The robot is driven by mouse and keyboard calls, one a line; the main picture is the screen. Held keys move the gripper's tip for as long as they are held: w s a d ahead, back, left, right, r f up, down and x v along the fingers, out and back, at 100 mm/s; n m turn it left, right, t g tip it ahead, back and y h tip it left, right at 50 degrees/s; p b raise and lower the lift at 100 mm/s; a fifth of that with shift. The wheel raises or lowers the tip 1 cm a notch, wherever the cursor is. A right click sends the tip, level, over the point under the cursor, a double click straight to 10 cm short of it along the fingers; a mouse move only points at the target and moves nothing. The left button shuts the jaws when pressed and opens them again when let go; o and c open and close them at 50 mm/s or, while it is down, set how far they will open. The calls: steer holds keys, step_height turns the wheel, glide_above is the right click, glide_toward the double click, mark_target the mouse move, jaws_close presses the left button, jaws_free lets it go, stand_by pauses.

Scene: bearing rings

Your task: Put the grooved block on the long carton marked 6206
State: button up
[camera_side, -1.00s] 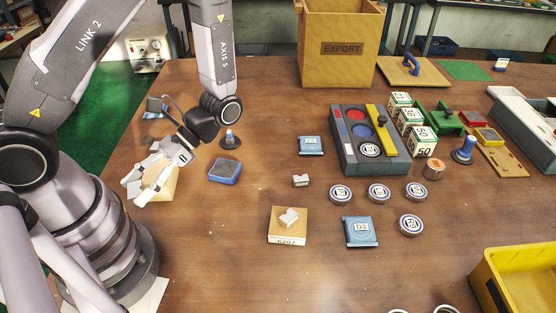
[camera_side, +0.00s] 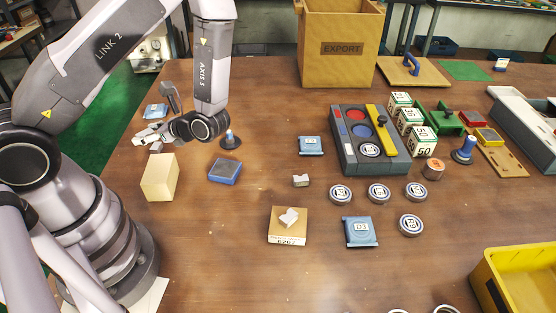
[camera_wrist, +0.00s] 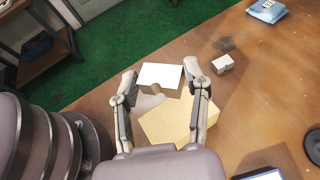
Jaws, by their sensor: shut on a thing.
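My gripper (camera_side: 147,138) is at the far left of the table, raised behind a long tan carton (camera_side: 160,178). In the wrist view my gripper (camera_wrist: 160,80) is shut on a pale block with a notch (camera_wrist: 160,74), seemingly a grooved block. The tan carton (camera_wrist: 180,122) lies below and nearer in that view; no number shows on it. A second small pale block (camera_wrist: 222,63) lies on the table to the right. Another grooved block (camera_side: 289,217) rests on a carton (camera_side: 288,238) whose label seems to read 6207; one more (camera_side: 301,180) lies behind it.
A blue tray (camera_side: 225,171) and a blue-based peg (camera_side: 230,140) stand right of the tan carton. Blue packets (camera_side: 361,231), several bearing rings (camera_side: 379,193) and a grey rack (camera_side: 370,145) lie farther right. The front left-middle table is clear.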

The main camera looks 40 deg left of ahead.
mark_target(160, 168)
step_height(160, 168, down, 9)
steer(key=shift+r, duration=0.2)
stand_by(0.3)
steer(key=shift+f, duration=0.15)
steer(key=o, duration=1.2)
